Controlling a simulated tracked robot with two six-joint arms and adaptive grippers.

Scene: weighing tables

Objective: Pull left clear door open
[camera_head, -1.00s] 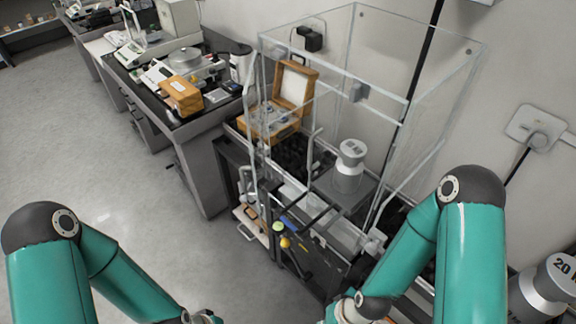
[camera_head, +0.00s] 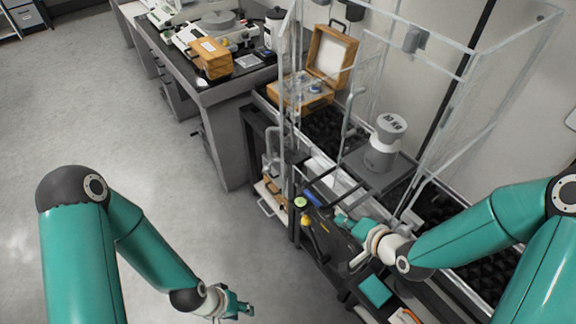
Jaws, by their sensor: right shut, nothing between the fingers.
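The clear enclosure (camera_head: 287,85) stands on the dark bench at right of centre. Its left clear panel is see-through, with a pale upright handle (camera_head: 271,147) low near the front left edge; I cannot tell exactly how far it stands open. A grey 10 kg weight (camera_head: 386,145) stands on the weighing plate inside. My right gripper (camera_head: 343,220) is shut and empty, low in front of the enclosure, above the bench's front edge and right of the handle. My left gripper (camera_head: 240,306) is over the floor at the bottom, apart from everything; its fingers are too small to judge.
An open wooden case (camera_head: 304,95) sits behind the clear panel. A side bench (camera_head: 235,88) with scales and a closed wooden box (camera_head: 210,58) stands at the upper left. A yellow knob (camera_head: 306,221) is at the bench front. The grey floor (camera_head: 90,120) at left is clear.

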